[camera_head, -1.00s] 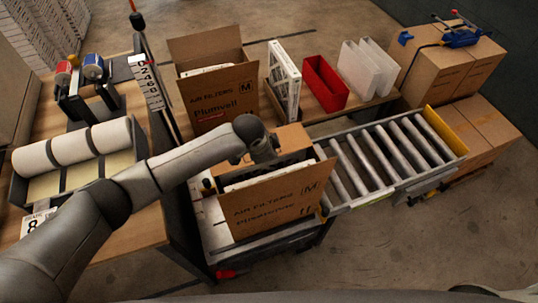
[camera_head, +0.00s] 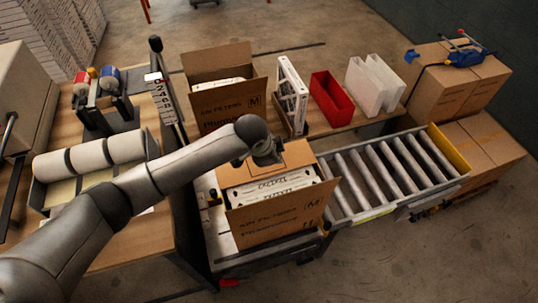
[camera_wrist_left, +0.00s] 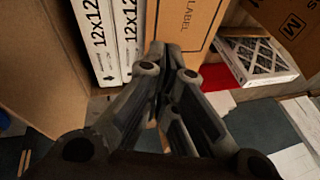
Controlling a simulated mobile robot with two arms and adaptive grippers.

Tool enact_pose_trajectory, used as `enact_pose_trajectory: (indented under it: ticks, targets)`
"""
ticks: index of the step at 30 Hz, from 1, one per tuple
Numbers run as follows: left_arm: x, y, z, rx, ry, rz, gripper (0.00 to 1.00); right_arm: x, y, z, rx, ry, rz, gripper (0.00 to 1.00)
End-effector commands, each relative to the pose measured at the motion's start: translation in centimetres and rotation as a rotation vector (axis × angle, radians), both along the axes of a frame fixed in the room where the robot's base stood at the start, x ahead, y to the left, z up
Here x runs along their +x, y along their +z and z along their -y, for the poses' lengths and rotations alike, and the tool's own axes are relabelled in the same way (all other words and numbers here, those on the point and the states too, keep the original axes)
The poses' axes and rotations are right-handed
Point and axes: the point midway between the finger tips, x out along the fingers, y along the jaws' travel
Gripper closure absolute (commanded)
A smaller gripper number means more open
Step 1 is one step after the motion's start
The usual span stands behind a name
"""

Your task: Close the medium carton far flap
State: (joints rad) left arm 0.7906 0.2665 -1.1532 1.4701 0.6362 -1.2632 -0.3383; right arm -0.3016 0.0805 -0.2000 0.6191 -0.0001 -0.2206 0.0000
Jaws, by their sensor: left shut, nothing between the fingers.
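The medium carton (camera_head: 275,221) stands open on the near end of the conveyor table, with white-edged filters (camera_head: 272,189) inside. Its near flap faces me and bears an M. Its far flap (camera_head: 292,155) stands up behind the filters. My left gripper (camera_head: 266,158) is over the far side of the carton, close to the far flap; its fingertips are hard to see there. In the left wrist view the gripper (camera_wrist_left: 165,60) is shut and empty.
Another open carton (camera_head: 218,100) marked M stands behind, beside an upright filter (camera_head: 291,93), a red bin (camera_head: 331,97) and white bins (camera_head: 372,85). The roller conveyor (camera_head: 390,172) runs right. A post (camera_head: 168,100) and rolls (camera_head: 87,157) are left.

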Motion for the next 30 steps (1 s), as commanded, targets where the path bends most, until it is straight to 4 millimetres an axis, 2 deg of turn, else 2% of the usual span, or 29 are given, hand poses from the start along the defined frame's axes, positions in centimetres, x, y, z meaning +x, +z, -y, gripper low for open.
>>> enact_pose_trajectory:
  ticks: [9, 15, 21, 30]
  targets:
    - [-2.4, 3.7, -0.6, -0.002, -0.001, 0.003, 1.00, 0.0, -1.2, 0.0, 0.000, 0.000, 0.000, 1.00]
    - [-3.5, 5.5, -0.9, -0.002, 0.000, 0.001, 1.00, 0.1, -1.6, 0.0, 0.000, 0.000, 0.001, 1.00]
    - [-4.0, 6.3, -1.1, -0.001, 0.001, 0.000, 1.00, 0.1, -1.7, 0.0, 0.000, 0.000, 0.002, 1.00]
    - [-4.0, 6.3, -1.1, -0.001, 0.000, 0.000, 1.00, 0.8, -1.6, 0.0, 0.001, 0.000, 0.011, 1.00]
